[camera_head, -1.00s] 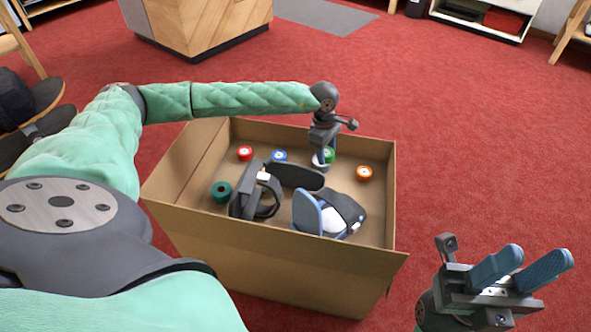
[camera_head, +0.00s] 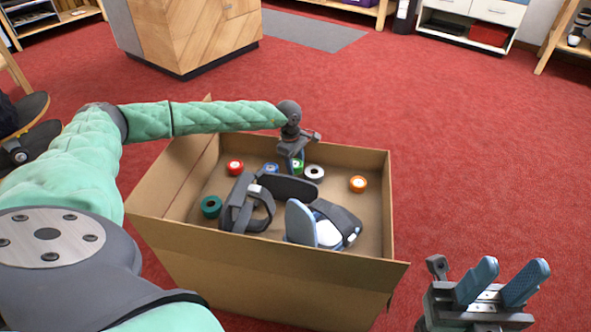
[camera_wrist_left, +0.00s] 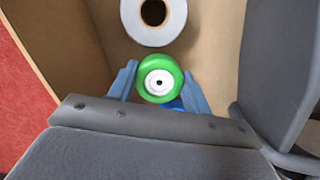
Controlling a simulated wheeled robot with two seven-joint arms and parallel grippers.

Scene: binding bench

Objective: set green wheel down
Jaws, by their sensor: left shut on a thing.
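The green wheel (camera_head: 298,163) is between the fingers of my left gripper (camera_head: 291,161), inside the cardboard box (camera_head: 270,258) towards its far side. In the left wrist view the green wheel (camera_wrist_left: 160,79) shows its white hub, with a blue finger of my left gripper (camera_wrist_left: 158,88) on each side. I cannot tell whether the wheel touches the box floor. A white wheel (camera_head: 314,171) lies just to its right, and a blue wheel (camera_head: 271,168) lies to its left, partly hidden in the wrist view. My right gripper (camera_head: 513,266) is open and empty, outside the box.
The box also holds a red wheel (camera_head: 235,167), a teal wheel (camera_head: 210,206), an orange wheel (camera_head: 358,184), a dark grey headset-like item (camera_head: 243,202) and a blue-and-grey strapped item (camera_head: 335,225). Bare box floor shows between the white and orange wheels.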

